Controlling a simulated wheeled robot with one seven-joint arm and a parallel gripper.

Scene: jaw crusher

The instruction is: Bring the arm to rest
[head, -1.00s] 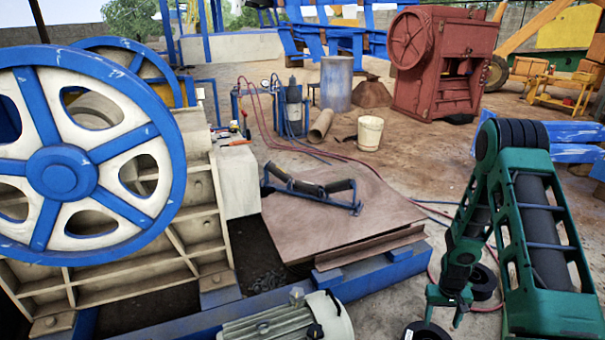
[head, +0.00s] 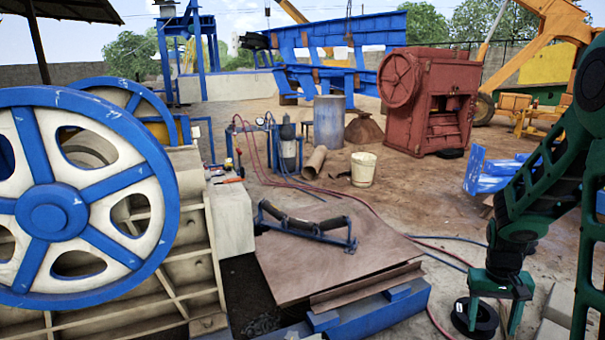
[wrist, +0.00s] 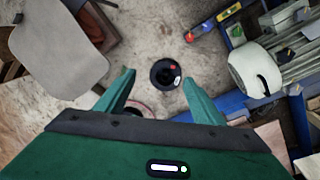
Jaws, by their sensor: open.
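My green arm stands at the right of the head view, with its upper part cut off by the right edge. My gripper (head: 494,314) hangs pointing down, low on the right. In the wrist view, my gripper (wrist: 159,76) shows two green fingers spread apart with nothing held between them. A black round object (wrist: 165,74) appears between the fingertips, lying on the ground below. A black ring (head: 476,319) on the ground is beside and partly behind the fingers in the head view.
The jaw crusher (head: 180,230) with its blue-and-white flywheel (head: 105,265) fills the left. A roller frame (head: 305,228) lies on a brown plate (head: 330,262). A bucket (head: 363,168), a red machine (head: 430,100) and hoses (head: 350,195) are farther back. Open ground lies between.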

